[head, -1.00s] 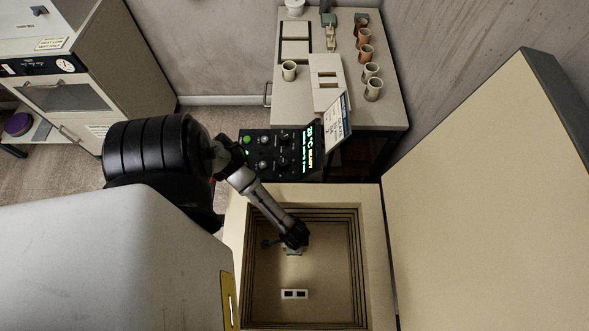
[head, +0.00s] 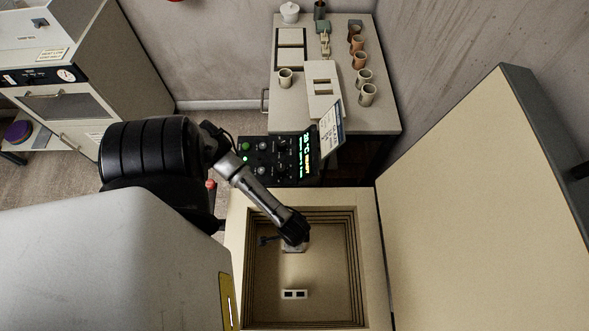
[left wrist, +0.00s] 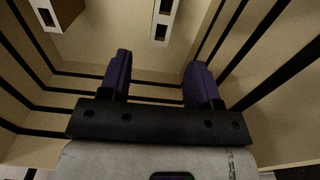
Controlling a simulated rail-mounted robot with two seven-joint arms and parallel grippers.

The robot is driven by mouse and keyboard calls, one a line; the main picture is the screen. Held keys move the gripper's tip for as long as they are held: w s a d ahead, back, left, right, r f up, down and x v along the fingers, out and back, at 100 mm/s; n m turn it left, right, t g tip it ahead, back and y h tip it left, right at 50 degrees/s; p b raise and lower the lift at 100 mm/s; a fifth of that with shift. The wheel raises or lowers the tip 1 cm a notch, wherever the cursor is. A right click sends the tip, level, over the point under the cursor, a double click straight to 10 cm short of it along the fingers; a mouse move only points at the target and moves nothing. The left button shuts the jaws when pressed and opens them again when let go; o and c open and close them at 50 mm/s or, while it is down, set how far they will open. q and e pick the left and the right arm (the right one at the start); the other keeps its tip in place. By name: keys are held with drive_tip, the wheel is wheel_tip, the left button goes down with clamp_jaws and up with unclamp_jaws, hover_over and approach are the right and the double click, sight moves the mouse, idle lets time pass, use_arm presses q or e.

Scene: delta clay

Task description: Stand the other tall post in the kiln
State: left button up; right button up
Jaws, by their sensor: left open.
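The open-topped kiln (head: 239,205) has cream walls with dark grooves inside. My left arm reaches down into it, and my left gripper (head: 292,246) is at its far part, partly hidden by the wrist. A pale post (head: 294,294) with two dark openings in its top stands on the kiln floor, nearer than the gripper. In the left wrist view my left gripper (left wrist: 157,78) is open, with nothing between its dark fingers. Two pale slotted posts, one at top centre (left wrist: 162,20) and one at top left (left wrist: 45,14), show beyond the fingers, apart from them.
The kiln's open lid (head: 450,210) stands at the right. A control panel (head: 275,158) is behind the kiln. The back table (head: 335,118) carries several cups, a white jar (head: 289,12) and a board with two slots (head: 322,98). A grey cabinet (head: 110,50) stands at the left.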

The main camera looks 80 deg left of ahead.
use_arm(q)
drive_tip(key=w+d+r+t+h, duration=0.2)
drive_tip(key=w+d+r, duration=0.1)
drive_tip(key=d+r, duration=0.6)
drive_tip(key=s+a+r+t+y, duration=0.1)
drive_tip(key=a+r+y, duration=0.1)
drive_tip(key=a+r, duration=0.6)
wheel_tip(320, 180, up, 4)
drive_tip(key=shift+f, duration=0.25)
